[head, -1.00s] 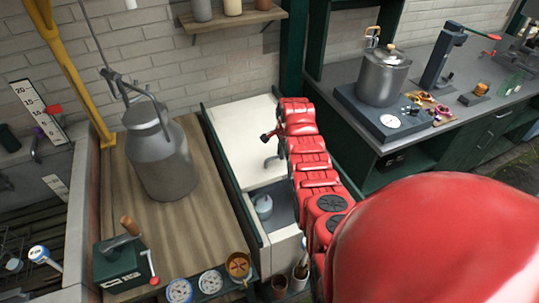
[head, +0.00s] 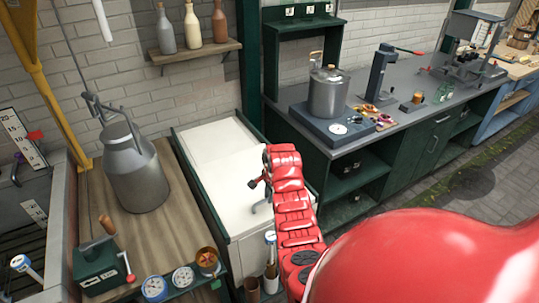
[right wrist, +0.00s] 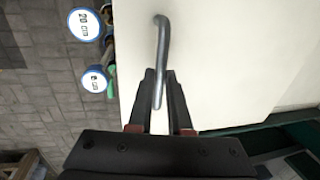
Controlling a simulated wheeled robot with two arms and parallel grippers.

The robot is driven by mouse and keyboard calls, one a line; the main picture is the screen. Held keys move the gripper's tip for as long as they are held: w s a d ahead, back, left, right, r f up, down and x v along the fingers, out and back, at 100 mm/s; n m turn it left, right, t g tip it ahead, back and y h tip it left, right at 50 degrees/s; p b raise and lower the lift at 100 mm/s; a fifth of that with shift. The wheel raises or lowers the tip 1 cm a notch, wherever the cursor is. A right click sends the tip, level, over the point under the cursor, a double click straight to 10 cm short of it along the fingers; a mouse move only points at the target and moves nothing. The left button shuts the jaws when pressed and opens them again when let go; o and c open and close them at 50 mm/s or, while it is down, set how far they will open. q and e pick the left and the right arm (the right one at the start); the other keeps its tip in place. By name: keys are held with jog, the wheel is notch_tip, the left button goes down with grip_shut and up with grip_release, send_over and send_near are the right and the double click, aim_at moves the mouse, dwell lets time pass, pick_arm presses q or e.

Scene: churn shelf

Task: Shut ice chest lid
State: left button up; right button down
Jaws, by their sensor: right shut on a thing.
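The ice chest (head: 202,200) stands in the middle of the head view, with a green rim and a pale front wall. Its white lid (head: 228,188) lies flat over the near part, beside a white far panel (head: 210,142); no opening shows between them. The lid also fills much of the right wrist view (right wrist: 225,60). A grey bar handle (right wrist: 162,45) stands on it. My right gripper (right wrist: 160,88) is shut on the handle, its dark fingers on both sides. In the head view, my red right arm partly hides the handle and the chest's right side.
A metal milk can (head: 138,175) stands on the wooden counter (head: 165,225) to the left. Dial gauges (head: 183,278) sit near the counter's front edge. A pot (head: 327,92) stands on a scale on the right-hand bench. Bottles (head: 192,28) line a wall shelf.

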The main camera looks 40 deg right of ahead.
jog(key=shift+s+f, duration=0.15)
jog(key=shift+s, duration=0.05)
jog(key=c, duration=1.3)
grip_release()
jog(key=o, duration=0.5)
jog(key=shift+s, duration=0.15)
jog(key=shift+c, duration=0.2)
jog(key=shift+r, duration=0.2)
jog(key=shift+r, duration=0.3)
jog(key=s+r+p, duration=0.3)
jog(key=r+p, duration=0.3)
jog(key=r, duration=1)
jog(key=shift+a+r, duration=0.2)
jog(key=shift+a, duration=0.2)
